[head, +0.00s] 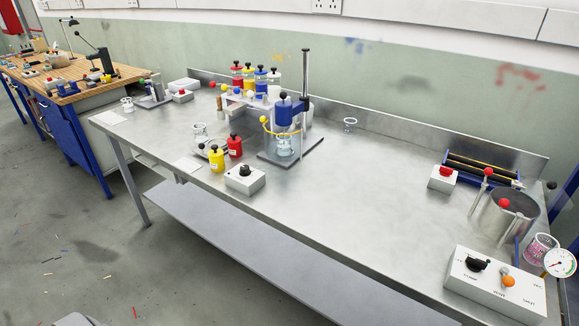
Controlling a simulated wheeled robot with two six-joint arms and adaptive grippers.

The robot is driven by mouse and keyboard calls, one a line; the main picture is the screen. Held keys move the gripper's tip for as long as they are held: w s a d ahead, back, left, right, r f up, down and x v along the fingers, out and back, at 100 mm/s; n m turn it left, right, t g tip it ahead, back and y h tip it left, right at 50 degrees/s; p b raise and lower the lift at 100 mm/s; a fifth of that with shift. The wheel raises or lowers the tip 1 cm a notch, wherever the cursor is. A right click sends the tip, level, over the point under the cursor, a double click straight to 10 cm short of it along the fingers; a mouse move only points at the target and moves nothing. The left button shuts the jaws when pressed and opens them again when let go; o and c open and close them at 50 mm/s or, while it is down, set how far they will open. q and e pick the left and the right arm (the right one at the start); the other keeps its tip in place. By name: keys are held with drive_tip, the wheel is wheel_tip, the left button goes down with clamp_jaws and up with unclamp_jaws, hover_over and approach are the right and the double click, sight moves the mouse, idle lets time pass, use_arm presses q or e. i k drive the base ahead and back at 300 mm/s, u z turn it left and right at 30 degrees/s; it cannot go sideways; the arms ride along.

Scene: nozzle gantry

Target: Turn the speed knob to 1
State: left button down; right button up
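A small white box with a black knob (245,169) on top sits at the front edge of the steel bench, left of the middle. A larger white control box (492,286) stands at the front right, with a black knob (477,265) and an orange knob (508,281). Small printing on the larger box is too small to read surely. I cannot tell which knob is the speed knob or what setting either points to. Neither of my grippers shows in the head view.
A stand with a blue-topped unit (289,114) over a glass beaker is behind the small box. Red (235,146) and yellow (217,158) bottles stand left of it. A metal pot (506,217) and gauge (559,263) are at the right. The bench middle is clear.

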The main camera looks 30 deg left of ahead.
sight(244, 169)
drive_tip(key=u, duration=1.15)
drive_tip(key=k, duration=0.35)
drive_tip(key=u, duration=0.75)
drive_tip(key=i, duration=0.95)
drive_tip(key=z, duration=0.3)
